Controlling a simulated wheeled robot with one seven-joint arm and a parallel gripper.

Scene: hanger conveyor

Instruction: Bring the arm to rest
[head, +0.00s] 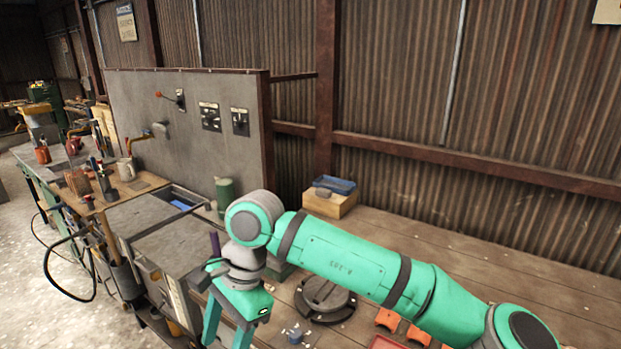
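My arm, green with grey bands, reaches in from the lower right of the head view and bends down at the wrist. My gripper (227,329) hangs at the end of it, pointing down, near the front edge of the wooden bench (460,262). Its two green fingers stand apart with a gap between them, and I see nothing in the gap. The fingertips run down to the bottom edge of the picture, so their very ends are hidden.
A round dark metal base (326,300) and orange pieces (388,319) lie on the bench below my arm. A wooden box (328,204) with a blue tray (335,185) stands by the wall. A grey control panel (200,140) rises at the left, with a green canister (225,192) before it.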

